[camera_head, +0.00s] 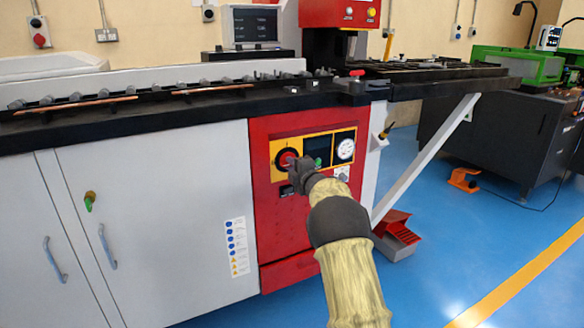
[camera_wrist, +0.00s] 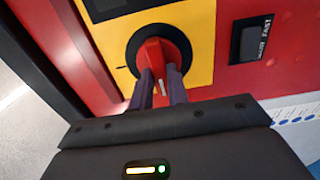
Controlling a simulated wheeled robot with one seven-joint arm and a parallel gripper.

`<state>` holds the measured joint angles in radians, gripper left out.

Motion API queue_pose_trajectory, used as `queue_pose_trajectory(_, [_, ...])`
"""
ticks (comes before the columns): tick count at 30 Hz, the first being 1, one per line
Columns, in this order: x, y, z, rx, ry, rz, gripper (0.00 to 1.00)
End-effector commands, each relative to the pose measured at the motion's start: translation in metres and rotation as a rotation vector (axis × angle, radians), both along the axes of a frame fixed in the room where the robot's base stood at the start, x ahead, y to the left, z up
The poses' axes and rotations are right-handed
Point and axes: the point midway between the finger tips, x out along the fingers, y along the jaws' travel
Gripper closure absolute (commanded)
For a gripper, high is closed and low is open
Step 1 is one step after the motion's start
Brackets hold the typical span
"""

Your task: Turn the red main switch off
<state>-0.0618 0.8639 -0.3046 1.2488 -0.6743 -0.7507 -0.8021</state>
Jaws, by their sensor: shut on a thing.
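The red main switch (camera_wrist: 157,58) is a red knob on a black round base, set on a yellow plate on the machine's red front panel. In the head view the switch (camera_head: 287,158) is partly hidden by my gripper (camera_head: 296,166), which reaches it from the lower right. In the wrist view my gripper (camera_wrist: 163,86) has its two dark fingers on either side of the knob's handle, shut on it. A small white mark shows on the handle between the fingers. Some lettering around the switch is hidden or too small to read.
A dark display, a green button and a round white gauge (camera_head: 345,149) sit right of the switch. A black rocker switch marked FAST (camera_wrist: 251,39) is close by. A red foot pedal (camera_head: 398,230) stands on the blue floor. The machine's black worktop (camera_head: 180,110) juts out above the panel.

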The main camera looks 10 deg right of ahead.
Motion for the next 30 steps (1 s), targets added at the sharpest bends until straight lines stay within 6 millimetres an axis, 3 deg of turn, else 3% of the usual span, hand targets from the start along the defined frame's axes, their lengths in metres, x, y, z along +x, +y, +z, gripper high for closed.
queue_pose_trajectory(1, [0.0,0.001,-0.004,-0.004,0.005,0.003,1.0])
queue_pose_trajectory(2, [0.0,0.001,-0.004,-0.004,0.005,0.003,0.8])
queue_pose_trajectory(5, [0.0,0.001,-0.003,-0.003,0.004,0.003,0.62])
queue_pose_trajectory(17, [-0.003,-0.001,0.0,0.0,0.001,0.001,0.62])
queue_pose_trajectory(30, [-0.048,-0.015,0.001,0.0,0.003,0.0,0.62])
